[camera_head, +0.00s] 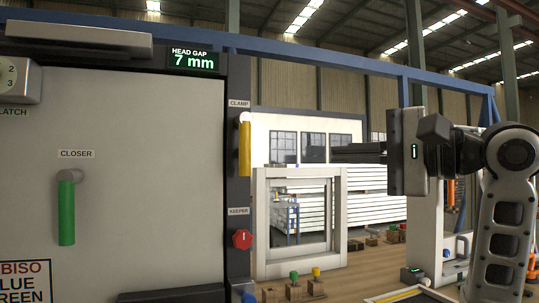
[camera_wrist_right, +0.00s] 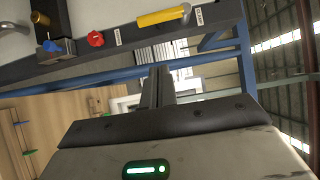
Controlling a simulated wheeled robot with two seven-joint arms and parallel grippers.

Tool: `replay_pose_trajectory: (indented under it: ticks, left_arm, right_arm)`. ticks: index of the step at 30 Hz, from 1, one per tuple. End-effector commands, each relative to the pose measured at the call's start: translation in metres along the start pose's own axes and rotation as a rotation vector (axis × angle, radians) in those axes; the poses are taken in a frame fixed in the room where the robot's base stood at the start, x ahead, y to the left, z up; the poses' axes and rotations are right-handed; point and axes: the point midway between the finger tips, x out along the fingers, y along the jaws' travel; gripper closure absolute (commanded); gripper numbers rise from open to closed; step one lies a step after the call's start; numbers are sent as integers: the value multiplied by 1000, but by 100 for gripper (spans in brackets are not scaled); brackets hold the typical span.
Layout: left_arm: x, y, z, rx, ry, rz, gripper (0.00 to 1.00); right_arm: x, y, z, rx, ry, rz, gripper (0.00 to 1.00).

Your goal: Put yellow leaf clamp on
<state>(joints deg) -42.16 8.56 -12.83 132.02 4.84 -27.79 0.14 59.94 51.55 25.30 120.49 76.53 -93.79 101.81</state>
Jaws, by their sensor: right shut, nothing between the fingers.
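The yellow leaf clamp handle (camera_head: 245,150) hangs straight down from its pivot on the dark frame post, under the label CLAMP. It also shows in the right wrist view (camera_wrist_right: 163,16), near the top edge. My right gripper (camera_head: 336,153) is to the right of the handle, apart from it, with its fingers pointing left. Its fingers are together and empty; they also show in the wrist view (camera_wrist_right: 158,72), below the handle. My left gripper is not in view.
A grey door leaf (camera_head: 145,130) fills the left, with a green closer handle (camera_head: 66,212) pointing down. A display (camera_head: 192,61) reads HEAD GAP 7 mm. A red keeper knob (camera_head: 242,239) sits below the clamp. A white window frame (camera_head: 300,222) stands behind, right of the post.

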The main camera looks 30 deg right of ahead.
Motion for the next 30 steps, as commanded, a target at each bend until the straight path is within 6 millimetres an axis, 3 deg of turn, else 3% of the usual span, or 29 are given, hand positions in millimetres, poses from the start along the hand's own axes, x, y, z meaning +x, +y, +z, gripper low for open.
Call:
replay_pose_trajectory:
  ticks: [15,21,30]
  left_arm:
    - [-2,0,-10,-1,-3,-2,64]
    - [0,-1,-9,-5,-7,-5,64]
    - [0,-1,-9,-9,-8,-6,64]
  right_arm:
    - [100,-1,2,1,-3,1,100]
    - [117,0,23,-2,-3,0,100]
    - [123,0,29,0,-1,0,100]
